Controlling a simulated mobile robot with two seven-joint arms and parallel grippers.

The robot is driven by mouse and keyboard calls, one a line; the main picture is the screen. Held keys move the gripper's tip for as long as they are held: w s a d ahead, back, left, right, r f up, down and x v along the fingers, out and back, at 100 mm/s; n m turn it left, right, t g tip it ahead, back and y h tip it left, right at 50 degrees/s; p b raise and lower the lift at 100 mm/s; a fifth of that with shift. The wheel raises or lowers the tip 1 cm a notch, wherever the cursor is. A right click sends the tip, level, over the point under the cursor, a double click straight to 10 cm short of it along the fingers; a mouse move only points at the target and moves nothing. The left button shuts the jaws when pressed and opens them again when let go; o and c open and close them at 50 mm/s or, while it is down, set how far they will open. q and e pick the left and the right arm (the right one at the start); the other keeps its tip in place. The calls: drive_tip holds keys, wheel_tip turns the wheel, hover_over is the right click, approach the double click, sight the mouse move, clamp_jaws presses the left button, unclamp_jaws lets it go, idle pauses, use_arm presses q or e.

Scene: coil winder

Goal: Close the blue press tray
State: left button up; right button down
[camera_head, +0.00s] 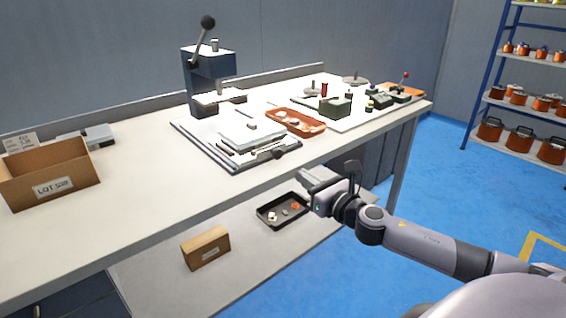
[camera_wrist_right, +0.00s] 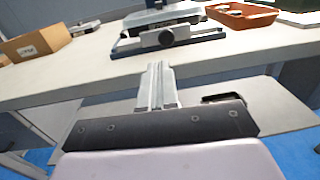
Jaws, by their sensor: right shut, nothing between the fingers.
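The blue press (camera_head: 203,85) stands at the back of the table, with a lever and black ball on top. Its tray (camera_head: 250,136), a pale plate on a dark-edged base, lies in front of the press and reaches toward the table's front edge. A dark knob (camera_head: 278,153) is on the tray's front bar; it also shows in the right wrist view (camera_wrist_right: 166,38). My right gripper (camera_head: 306,177) is shut and empty, in front of the table edge, apart from the knob. In the wrist view its fingers (camera_wrist_right: 158,72) point toward the knob. My left gripper is not in view.
An orange tray (camera_head: 296,122) sits right of the press tray. A cardboard box (camera_head: 50,178) stands at the left. Below, a shelf holds a black tray (camera_head: 262,218) and a small box (camera_head: 206,247). The tabletop between box and press tray is clear.

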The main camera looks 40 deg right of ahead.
sight(276, 157)
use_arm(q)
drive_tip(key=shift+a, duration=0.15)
use_arm(e)
drive_tip(key=shift+w+a, duration=0.1)
drive_tip(key=shift+w, duration=4.35)
